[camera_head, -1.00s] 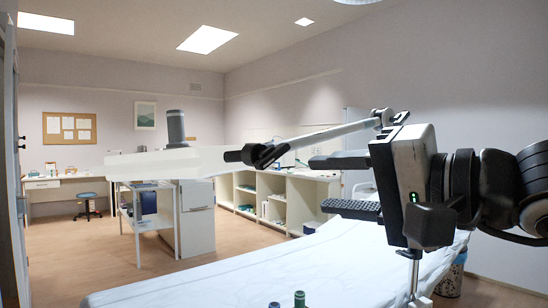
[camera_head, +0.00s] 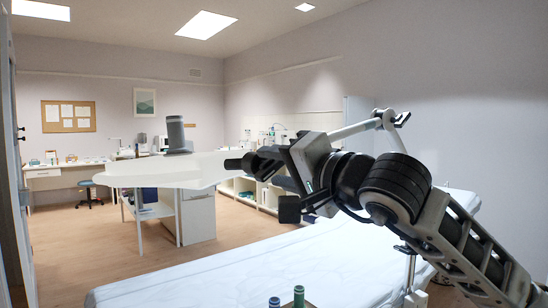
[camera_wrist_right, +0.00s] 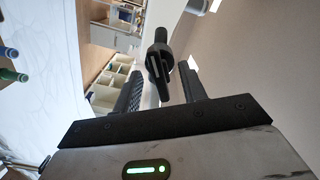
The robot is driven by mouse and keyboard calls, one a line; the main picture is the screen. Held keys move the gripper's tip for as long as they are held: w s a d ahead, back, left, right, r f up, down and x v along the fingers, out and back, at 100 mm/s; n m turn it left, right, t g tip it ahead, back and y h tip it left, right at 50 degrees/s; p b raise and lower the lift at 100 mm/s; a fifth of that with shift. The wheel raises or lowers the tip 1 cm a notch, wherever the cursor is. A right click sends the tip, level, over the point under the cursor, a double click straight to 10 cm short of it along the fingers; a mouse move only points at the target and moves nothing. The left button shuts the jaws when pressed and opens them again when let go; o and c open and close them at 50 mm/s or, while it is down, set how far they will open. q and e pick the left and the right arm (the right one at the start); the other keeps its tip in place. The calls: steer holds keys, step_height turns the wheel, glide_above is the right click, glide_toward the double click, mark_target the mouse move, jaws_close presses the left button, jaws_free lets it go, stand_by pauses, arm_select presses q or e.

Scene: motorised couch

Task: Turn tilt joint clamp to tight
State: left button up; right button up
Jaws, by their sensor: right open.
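The tilt joint clamp (camera_head: 240,164) is a black fitting at the right end of a broad white panel (camera_head: 165,170) with a grey cylinder (camera_head: 176,132) on top. In the right wrist view the black clamp (camera_wrist_right: 159,62), with a lever-like part, lies ahead of and between the fingertips. My right gripper (camera_head: 270,168) is open at the clamp and partly hides it in the head view. In the wrist view its two fingers (camera_wrist_right: 160,85) stand apart on either side of the clamp's near end. I cannot tell whether they touch it. My left gripper is not in view.
A white-covered couch (camera_head: 230,265) spans the foreground under my right arm. Green (camera_head: 299,296) and blue (camera_head: 274,302) bottle tops show at the bottom edge. A pale support arm (camera_head: 355,129) runs behind my gripper. Shelves and a desk (camera_head: 60,180) stand farther back.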

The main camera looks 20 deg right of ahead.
steer(key=shift+w+a, duration=0.25)
steer(key=shift+w, duration=0.3)
jaws_close()
